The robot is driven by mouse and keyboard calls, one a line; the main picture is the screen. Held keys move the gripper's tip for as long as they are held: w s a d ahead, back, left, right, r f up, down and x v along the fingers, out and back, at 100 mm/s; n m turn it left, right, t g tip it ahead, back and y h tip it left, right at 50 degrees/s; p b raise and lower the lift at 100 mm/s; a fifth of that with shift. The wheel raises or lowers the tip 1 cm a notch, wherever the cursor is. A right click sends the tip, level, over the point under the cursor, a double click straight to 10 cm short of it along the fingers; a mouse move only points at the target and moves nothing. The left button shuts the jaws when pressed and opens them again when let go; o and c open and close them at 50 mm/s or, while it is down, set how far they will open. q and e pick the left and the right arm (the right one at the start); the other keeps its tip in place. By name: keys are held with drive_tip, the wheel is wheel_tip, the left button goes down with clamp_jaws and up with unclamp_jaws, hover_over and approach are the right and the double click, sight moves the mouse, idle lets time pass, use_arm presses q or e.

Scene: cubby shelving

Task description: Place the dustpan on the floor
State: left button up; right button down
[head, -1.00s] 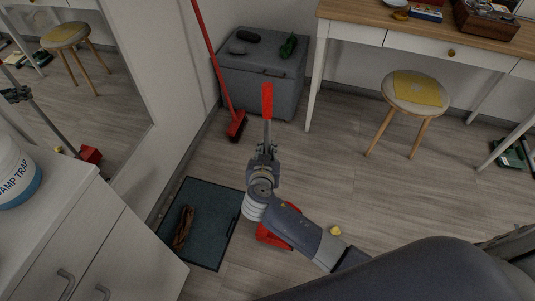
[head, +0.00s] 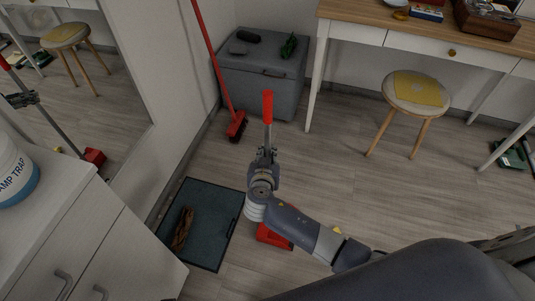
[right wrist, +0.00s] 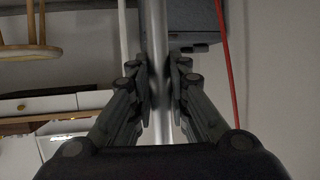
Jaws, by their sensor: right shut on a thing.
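The dustpan has a long grey metal pole with a red grip (head: 267,106) on top and a red pan (head: 272,238) low down, partly hidden behind my right arm. My right gripper (head: 266,157) is shut around the pole just below the red grip, and the pole stands close to upright. In the right wrist view the pole (right wrist: 157,60) runs between the two fingers. The pan is at or just above the wooden floor (head: 325,180); I cannot tell if it touches. My left gripper is not in view.
A dark mat (head: 202,247) with a brown object lies left of the pan. A red broom (head: 236,127) leans by a grey storage box (head: 262,82). A stool (head: 414,92) and desk (head: 400,32) stand right. A mirror (head: 75,75) reflects my arm. Floor ahead is clear.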

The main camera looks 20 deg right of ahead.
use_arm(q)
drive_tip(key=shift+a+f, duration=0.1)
use_arm(e)
drive_tip(key=c, duration=1.5)
unclamp_jaws()
drive_tip(key=shift+c, duration=0.2)
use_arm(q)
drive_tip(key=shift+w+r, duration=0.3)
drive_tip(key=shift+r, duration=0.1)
use_arm(e)
drive_tip(key=shift+s+r, duration=0.1)
drive_tip(key=shift+s, duration=0.1)
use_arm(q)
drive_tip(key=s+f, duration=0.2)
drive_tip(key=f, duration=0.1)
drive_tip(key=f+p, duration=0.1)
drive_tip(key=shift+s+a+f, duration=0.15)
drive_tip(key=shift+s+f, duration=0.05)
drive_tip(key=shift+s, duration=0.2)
use_arm(e)
drive_tip(key=v, duration=1.1)
drive_tip(key=shift+s+r, duration=0.2)
drive_tip(key=shift+s, duration=0.1)
